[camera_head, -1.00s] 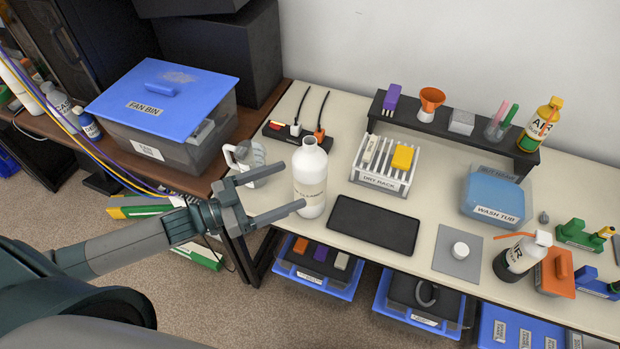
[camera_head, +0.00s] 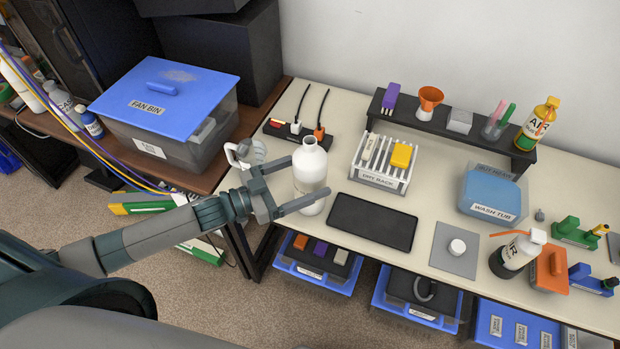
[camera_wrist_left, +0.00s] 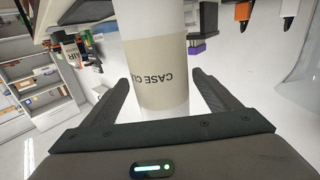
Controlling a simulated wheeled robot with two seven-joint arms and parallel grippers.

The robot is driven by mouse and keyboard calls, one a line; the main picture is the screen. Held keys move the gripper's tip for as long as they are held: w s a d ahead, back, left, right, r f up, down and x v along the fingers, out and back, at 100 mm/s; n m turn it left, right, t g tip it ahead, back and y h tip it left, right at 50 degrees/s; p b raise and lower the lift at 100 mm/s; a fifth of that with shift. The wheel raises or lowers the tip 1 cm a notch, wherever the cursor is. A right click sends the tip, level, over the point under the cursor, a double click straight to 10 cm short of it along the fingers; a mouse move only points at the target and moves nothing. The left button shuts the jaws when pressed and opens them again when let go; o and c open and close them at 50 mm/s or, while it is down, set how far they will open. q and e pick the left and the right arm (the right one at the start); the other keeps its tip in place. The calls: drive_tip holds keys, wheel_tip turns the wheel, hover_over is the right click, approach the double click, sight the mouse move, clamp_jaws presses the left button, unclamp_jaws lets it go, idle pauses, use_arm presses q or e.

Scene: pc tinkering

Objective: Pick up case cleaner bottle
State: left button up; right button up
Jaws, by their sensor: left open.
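The case cleaner bottle (camera_head: 310,170) is a white bottle with a beige label and an open neck, upright near the left end of the cream table. Its label, partly reading "CASE CL", shows upside down in the left wrist view (camera_wrist_left: 160,75). My left gripper (camera_head: 290,186) is open, with one finger on either side of the bottle's near part. In the left wrist view the fingers (camera_wrist_left: 160,100) flank the bottle, with a visible gap on each side. My right gripper is not in view.
A white jug (camera_head: 246,158) stands close behind the left gripper. A dry rack (camera_head: 383,165) and dark mat (camera_head: 372,222) lie right of the bottle. A power strip (camera_head: 297,133) is behind it. The fan bin (camera_head: 165,105) stands at left; blue bins (camera_head: 318,265) sit below the table.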

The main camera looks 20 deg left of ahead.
sight(324, 168)
use_arm(q)
drive_tip(key=p+x, duration=0.2)
drive_tip(key=x, duration=0.3)
drive_tip(key=shift+a+f, duration=0.1)
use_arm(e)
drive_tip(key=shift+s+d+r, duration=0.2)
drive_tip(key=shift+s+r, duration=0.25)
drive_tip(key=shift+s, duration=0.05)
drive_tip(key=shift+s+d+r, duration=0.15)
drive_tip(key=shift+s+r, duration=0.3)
use_arm(q)
drive_tip(key=shift+c, duration=0.3)
drive_tip(key=c, duration=1.3)
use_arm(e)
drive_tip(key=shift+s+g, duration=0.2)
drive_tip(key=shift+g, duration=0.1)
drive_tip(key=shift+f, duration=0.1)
